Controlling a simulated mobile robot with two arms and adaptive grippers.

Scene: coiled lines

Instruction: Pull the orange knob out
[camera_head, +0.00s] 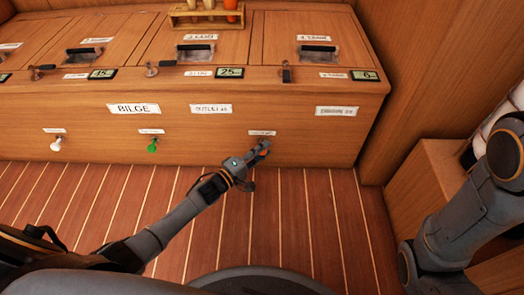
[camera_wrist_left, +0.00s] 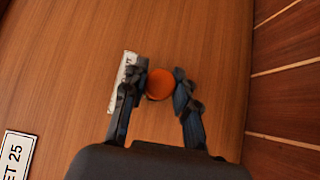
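The orange knob (camera_wrist_left: 160,85) shows as a round disc in the left wrist view, against the wooden panel (camera_wrist_left: 70,70). My left gripper (camera_wrist_left: 162,76) has one finger on each side of it, and both fingers appear to touch its edges. In the head view my left gripper (camera_head: 262,150) reaches the lower front panel just under a small white label (camera_head: 262,133). There the gripper covers most of the knob. My right gripper is out of the picture; only part of my right arm shows at the right.
A green knob (camera_head: 152,145) and a white knob (camera_head: 56,144) sit on the same panel to the left. Labels BILGE (camera_head: 133,109) and OUTLET 25 (camera_head: 211,109) are above. A wooden cabinet (camera_head: 425,185) stands at the right. The striped floor (camera_head: 300,225) is clear.

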